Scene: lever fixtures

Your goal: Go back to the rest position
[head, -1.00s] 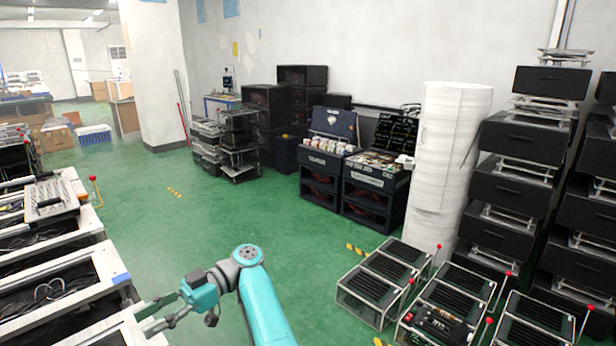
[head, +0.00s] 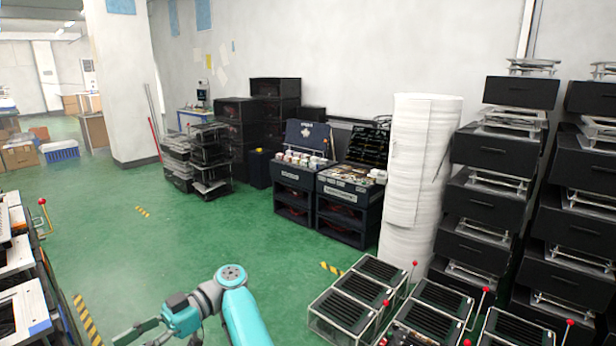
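My gripper (head: 140,335) is at the bottom left of the head view, at the end of my teal arm. It points left, over the green floor. One finger shows clearly; the rest is cut off by the lower edge, so I cannot tell whether it is open or shut. I see nothing held in the part that shows. A lever with a red knob (head: 42,202) stands at the left fixtures, apart from my gripper. More red-knobbed levers stand by the low black racks (head: 345,308) at the lower right.
Fixture benches (head: 22,290) line the left edge. Stacked black boxes (head: 495,150) and a white wrapped roll (head: 418,180) stand at the right. Dark cabinets (head: 292,198) stand along the back wall. Green floor (head: 200,235) is clear in the middle.

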